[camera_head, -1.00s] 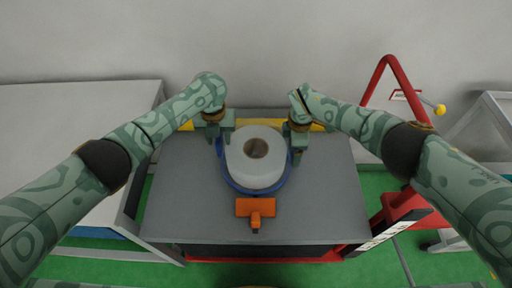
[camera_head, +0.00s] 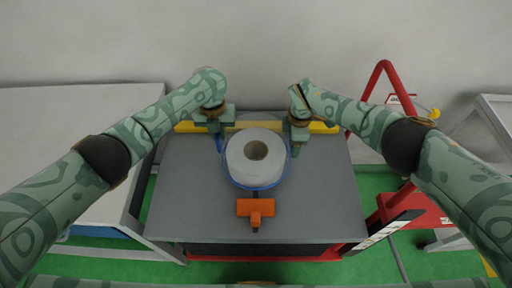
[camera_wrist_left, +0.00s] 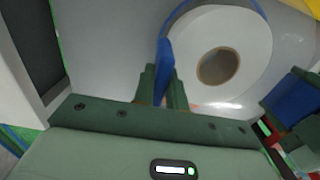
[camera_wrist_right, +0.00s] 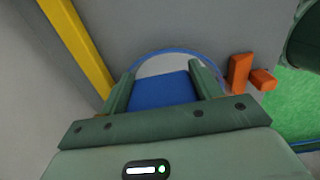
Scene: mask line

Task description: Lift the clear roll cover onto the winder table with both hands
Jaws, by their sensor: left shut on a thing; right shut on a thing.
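The clear roll cover (camera_head: 262,119) is see-through, and its thin blue rim (camera_head: 257,188) shows around the white roll (camera_head: 243,170) on the grey winder table (camera_head: 190,205). I cannot tell how high the rim is above the table. My left gripper (camera_head: 216,138) is shut on a blue handle at the cover's left side, which also shows in the left wrist view (camera_wrist_left: 166,65). My right gripper (camera_head: 298,148) is shut on the right-side blue handle, which shows between its fingers in the right wrist view (camera_wrist_right: 163,91). The cover's walls are hard to see.
An orange block (camera_head: 256,208) sits at the table's front middle. A yellow bar (camera_head: 185,127) runs along the back. A red frame (camera_head: 384,68) stands to the right, and a white table (camera_head: 60,115) is at the left. The grey tabletop sides are clear.

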